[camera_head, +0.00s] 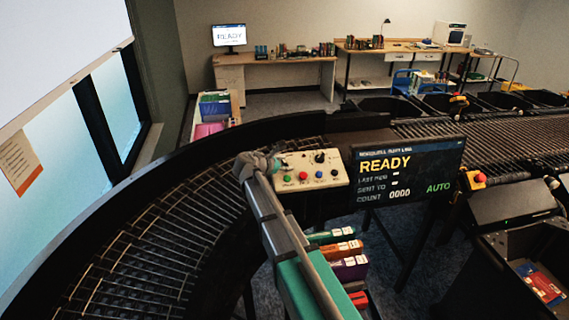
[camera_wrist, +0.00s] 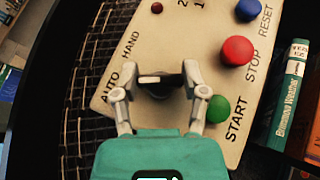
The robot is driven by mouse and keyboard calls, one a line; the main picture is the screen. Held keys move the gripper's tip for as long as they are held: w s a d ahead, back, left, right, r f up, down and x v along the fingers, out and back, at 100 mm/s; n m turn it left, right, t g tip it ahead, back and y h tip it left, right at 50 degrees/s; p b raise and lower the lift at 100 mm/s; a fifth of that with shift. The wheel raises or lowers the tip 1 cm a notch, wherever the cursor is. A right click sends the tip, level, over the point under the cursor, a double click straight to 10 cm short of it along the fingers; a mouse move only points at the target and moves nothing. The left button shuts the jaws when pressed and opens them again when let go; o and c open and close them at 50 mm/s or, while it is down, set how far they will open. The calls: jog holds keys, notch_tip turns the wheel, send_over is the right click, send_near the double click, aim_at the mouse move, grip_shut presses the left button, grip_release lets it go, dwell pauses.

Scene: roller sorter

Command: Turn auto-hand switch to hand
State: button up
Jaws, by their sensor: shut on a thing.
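The auto-hand switch (camera_wrist: 160,80) is a black knob with a pale pointer mark on the cream control panel (camera_wrist: 190,25). In the wrist view the mark points left, towards the side with the AUTO and HAND labels, nearer AUTO. My gripper (camera_wrist: 160,88) is shut on the knob, one finger at each end. In the head view my gripper (camera_head: 270,163) is at the left end of the panel (camera_head: 325,178) and hides the switch. The display (camera_head: 408,175) reads READY, with AUTO in green.
The curved roller conveyor (camera_head: 140,245) runs left of the panel. Books (camera_head: 345,265) stand below it. A red emergency button (camera_head: 478,179) is right of the display.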

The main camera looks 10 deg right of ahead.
jog(key=m+g+p, duration=0.1)
jog(key=m+g, duration=0.2)
jog(key=m+g+p, duration=0.1)
jog(key=m+g, duration=0.1)
jog(key=shift+w+r+m+g+p, duration=0.15)
jog(key=shift+w+m+g+p, duration=0.1)
jog(key=shift+m+g+p, duration=0.1)
jog(key=m+g+p, duration=0.1)
jog(key=m+g, duration=0.2)
jog(key=shift+y, duration=0.3)
jog(key=shift+s+m+g+y+p, duration=0.2)
jog(key=shift+m+g+y+p, duration=0.5)
jog(key=shift+m, duration=0.25)
jog(key=o, duration=1.2)
jog(key=shift+c, duration=0.2)
